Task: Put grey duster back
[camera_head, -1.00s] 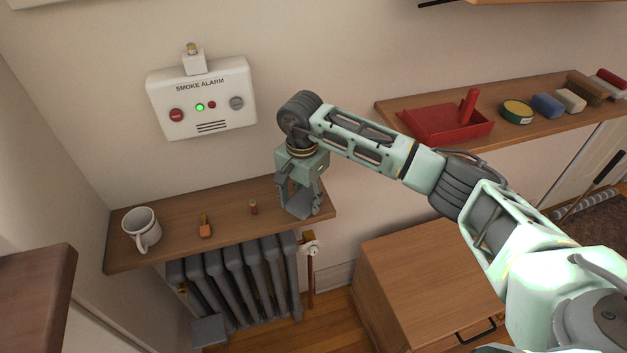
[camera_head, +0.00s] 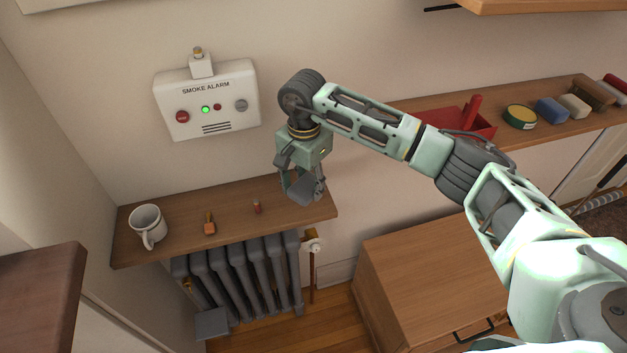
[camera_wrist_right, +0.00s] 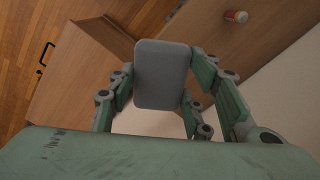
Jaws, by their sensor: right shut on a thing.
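The grey duster (camera_head: 303,191) is a small grey block held between the fingers of my right gripper (camera_head: 304,186). It hangs a little above the right end of the wooden shelf (camera_head: 180,233) over the radiator. In the right wrist view the duster (camera_wrist_right: 162,75) fills the space between the fingers (camera_wrist_right: 162,85), with its flat grey face showing. My left gripper is in neither view.
On the right wall shelf are a red dustpan (camera_head: 482,128), a round tin (camera_head: 520,117), a blue block (camera_head: 552,110) and a beige block (camera_head: 574,106). A wooden cabinet (camera_head: 425,275) stands below.

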